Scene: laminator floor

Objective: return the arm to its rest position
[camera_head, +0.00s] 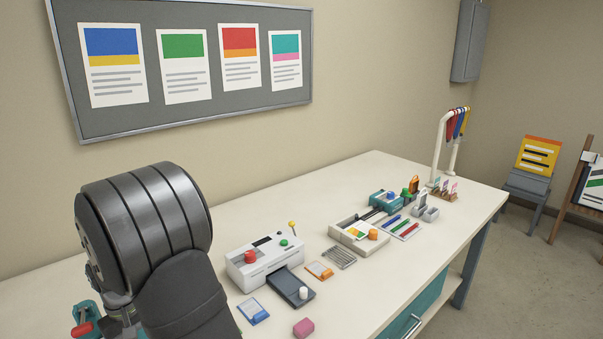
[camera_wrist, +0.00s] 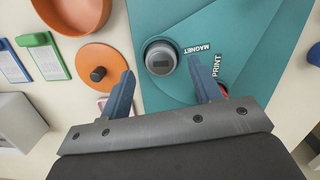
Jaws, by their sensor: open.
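My gripper (camera_wrist: 161,66) shows in the wrist view with its two blue-grey fingers spread apart and nothing held between them. Beyond the fingertips is a teal surface (camera_wrist: 215,35) with the words MAGNET and PRINT. A round grey knob-like piece (camera_wrist: 160,58) sits on it, in line with the gap between the fingers; I cannot tell how far off it is. A red part shows behind the right finger. In the head view my arm fills the lower left, and the fingers cannot be made out there.
An orange disc with a dark knob (camera_wrist: 102,66), an orange bowl (camera_wrist: 75,12) and a green tag (camera_wrist: 44,56) lie left in the wrist view. The head view shows a white laminator (camera_head: 265,262), a pink block (camera_head: 304,327) and a wall board (camera_head: 190,110) behind my arm.

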